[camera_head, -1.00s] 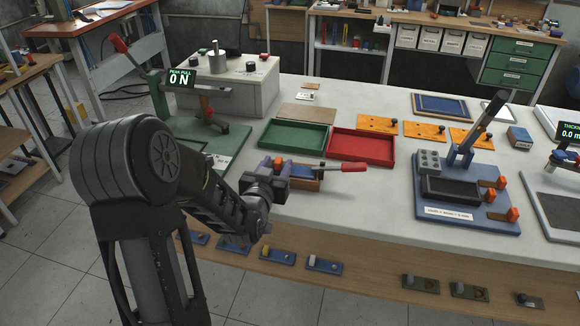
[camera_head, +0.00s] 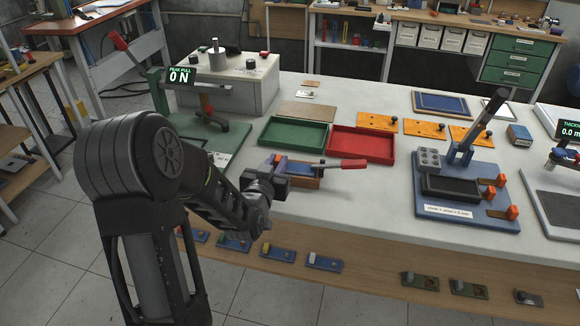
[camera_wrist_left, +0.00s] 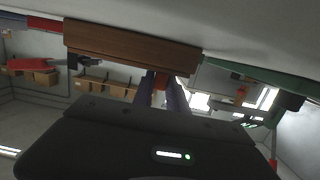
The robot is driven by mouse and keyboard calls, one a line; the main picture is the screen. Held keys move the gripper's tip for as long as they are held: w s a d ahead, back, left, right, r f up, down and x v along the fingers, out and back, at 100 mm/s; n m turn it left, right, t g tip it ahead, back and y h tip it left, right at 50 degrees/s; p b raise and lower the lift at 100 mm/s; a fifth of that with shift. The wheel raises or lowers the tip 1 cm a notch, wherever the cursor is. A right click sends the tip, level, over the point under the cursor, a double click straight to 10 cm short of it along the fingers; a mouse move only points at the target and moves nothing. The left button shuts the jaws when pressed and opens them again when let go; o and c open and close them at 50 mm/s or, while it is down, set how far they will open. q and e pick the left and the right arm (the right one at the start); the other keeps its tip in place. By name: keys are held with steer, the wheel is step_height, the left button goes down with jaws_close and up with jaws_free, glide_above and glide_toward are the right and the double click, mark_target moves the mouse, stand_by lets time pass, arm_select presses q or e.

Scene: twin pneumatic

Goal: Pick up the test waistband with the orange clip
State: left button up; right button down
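My left gripper (camera_head: 278,167) is at the near edge of the white table, beside a small wooden block (camera_head: 306,182). A small orange-red piece (camera_head: 279,159) shows at its fingers; the left wrist view also has this piece (camera_wrist_left: 160,84) between bluish fingers, below the brown block (camera_wrist_left: 130,46). I cannot tell whether the fingers are closed on it. No waistband can be clearly made out; the piece may be its orange clip. My right gripper is not in view.
A green tray (camera_head: 292,134) and a red tray (camera_head: 362,145) lie behind the block. A pull tester (camera_head: 200,110) with a "0 N" display stands at left. A blue lever fixture (camera_head: 463,190) with orange parts is at right.

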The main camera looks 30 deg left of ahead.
arm_select(q)
jaws_close()
steer(key=shift+r, duration=0.1)
step_height(320, 180, up, 10)
steer(key=shift+f, duration=0.1)
stand_by(0.5)
